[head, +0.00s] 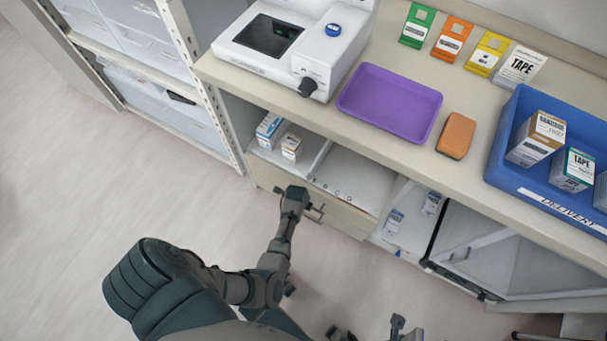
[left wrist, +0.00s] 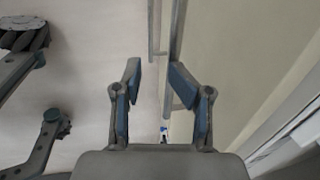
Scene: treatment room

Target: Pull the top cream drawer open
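The cream drawer front (head: 345,217) is under the counter, below an open shelf, and looks closed. A grey bar handle (head: 316,213) stands out from it. My left gripper (head: 296,193) is at the drawer front, beside the handle. In the left wrist view my left gripper (left wrist: 158,85) is open, its two fingers apart. A grey handle bar (left wrist: 178,45) runs down toward the right finger, along the cream front (left wrist: 235,60); I cannot tell whether they touch. My right gripper (head: 368,328) is low in the head view, its fingers apart, partly cut off.
The counter (head: 395,140) above holds a purple tray (head: 390,103), a brown block (head: 457,135), a blue delivery bin (head: 540,195) and a white machine (head: 290,45). Small boxes (head: 280,135) stand on the shelf. The floor (head: 80,220) is clear.

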